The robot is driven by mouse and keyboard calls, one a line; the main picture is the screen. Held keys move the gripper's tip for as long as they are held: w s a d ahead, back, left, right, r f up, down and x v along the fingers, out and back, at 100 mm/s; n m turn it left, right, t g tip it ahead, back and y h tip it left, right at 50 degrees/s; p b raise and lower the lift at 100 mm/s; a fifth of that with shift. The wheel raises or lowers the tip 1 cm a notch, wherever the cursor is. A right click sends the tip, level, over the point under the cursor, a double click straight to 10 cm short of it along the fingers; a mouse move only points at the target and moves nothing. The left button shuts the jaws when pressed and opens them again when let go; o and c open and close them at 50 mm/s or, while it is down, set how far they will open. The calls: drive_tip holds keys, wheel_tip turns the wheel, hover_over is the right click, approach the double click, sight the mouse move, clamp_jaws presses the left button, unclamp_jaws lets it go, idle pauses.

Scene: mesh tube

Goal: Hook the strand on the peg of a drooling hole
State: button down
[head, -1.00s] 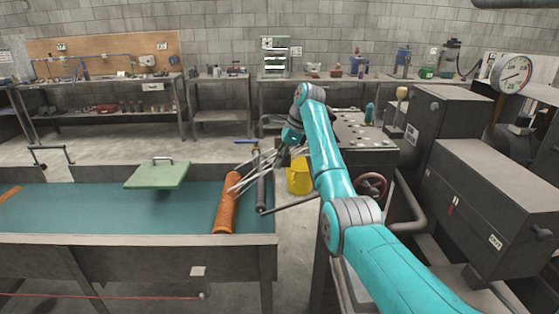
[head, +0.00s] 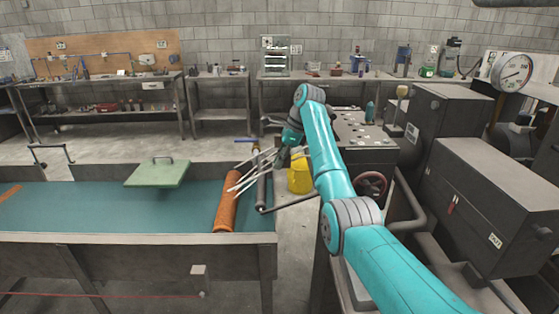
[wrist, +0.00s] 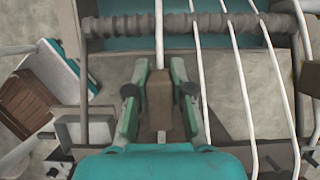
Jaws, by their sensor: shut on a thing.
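My gripper (wrist: 160,82) is shut on a brown block-like piece (wrist: 160,100) that lies in line with a white strand (wrist: 159,35). The strand runs away from the piece toward the top of the wrist view, and a short bit shows below it. Several more white strands (wrist: 240,75) run past on the right, apart from the fingers. I cannot make out a peg or a drooling hole.
A dark ribbed bar (wrist: 185,25) crosses beyond the fingers. An orange roll (head: 227,200) lies in the teal-lined trough (head: 100,205), near a green plate with a handle (head: 158,173). A yellow bucket (head: 299,180) stands behind my arm. Dark machine housings (head: 490,190) stand at right.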

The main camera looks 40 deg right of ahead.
sight(278, 153)
drive_tip(key=shift+f, duration=1.2)
idle(1.1)
drive_tip(key=c, duration=0.9)
unclamp_jaws()
drive_tip(key=shift+c, duration=0.2)
drive_tip(key=shift+r, duration=0.1)
wheel_tip(278, 153, up, 6)
drive_tip(key=shift+f, duration=0.15)
drive_tip(key=w+a+r, duration=0.3)
drive_tip(key=a+r, duration=0.4)
drive_tip(key=a, duration=0.4)
drive_tip(key=w+a+r, duration=0.4)
drive_tip(key=a+r, duration=0.2)
drive_tip(key=a, duration=0.5)
drive_tip(key=shift+w+a+r, duration=0.15)
drive_tip(key=shift+a+r, duration=0.15)
drive_tip(key=shift+r, duration=0.1)
